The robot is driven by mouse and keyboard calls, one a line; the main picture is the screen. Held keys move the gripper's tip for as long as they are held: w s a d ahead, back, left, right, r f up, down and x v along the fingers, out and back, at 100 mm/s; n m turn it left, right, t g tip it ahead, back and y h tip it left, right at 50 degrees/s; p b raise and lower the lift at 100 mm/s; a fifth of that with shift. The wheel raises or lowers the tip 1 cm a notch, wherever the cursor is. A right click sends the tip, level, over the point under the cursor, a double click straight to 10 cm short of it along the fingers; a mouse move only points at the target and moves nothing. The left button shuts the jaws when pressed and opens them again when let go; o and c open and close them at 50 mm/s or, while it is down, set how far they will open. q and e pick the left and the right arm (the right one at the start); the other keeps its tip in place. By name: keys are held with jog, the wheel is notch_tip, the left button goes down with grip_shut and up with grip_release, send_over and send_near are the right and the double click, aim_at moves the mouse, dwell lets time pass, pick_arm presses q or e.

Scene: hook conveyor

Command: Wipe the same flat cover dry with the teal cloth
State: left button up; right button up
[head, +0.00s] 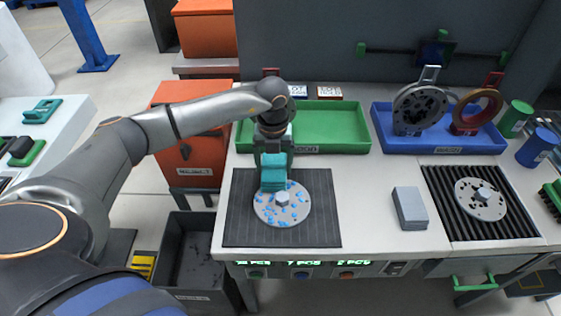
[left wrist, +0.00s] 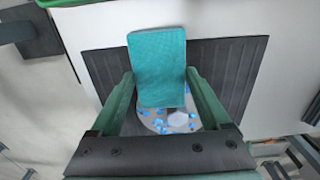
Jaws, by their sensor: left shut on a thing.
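My left gripper (head: 273,160) is shut on the teal cloth (head: 273,172), a folded block-shaped pad. In the left wrist view the cloth (left wrist: 157,65) sits between the two green fingers. The flat cover (head: 283,207) is a grey disc with a raised hexagonal centre, lying on a dark ribbed mat (head: 240,225). Blue spots dot the disc. The cloth is over the disc's far edge in the head view; I cannot tell whether it touches. The cover also shows behind the cloth in the left wrist view (left wrist: 178,119), partly hidden. My right gripper is not in view.
A green tray (head: 345,149) lies behind the mat. A blue tray (head: 460,149) at the back right holds round parts in racks. A grey block (head: 410,208) stands right of the mat. Another disc (head: 481,199) lies on a black slatted grate (head: 440,190). Bare table separates mat and block.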

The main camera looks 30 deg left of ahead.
pick_arm(q)
jog(key=shift+w+d+f, duration=0.1)
jog(key=shift+w+d, duration=0.25)
jog(key=shift+d, duration=0.3)
jog(key=shift+w+d+b, duration=0.2)
jog(key=shift+w+d, duration=0.2)
jog(key=shift+d, duration=0.2)
jog(key=shift+w+d+b, duration=0.2)
jog(key=shift+w+d, duration=0.2)
jog(key=shift+d, duration=0.2)
jog(key=shift+r, duration=0.2)
notch_tip(320, 180, up, 6)
jog(key=p, duration=0.4)
jog(key=shift+p, duration=0.3)
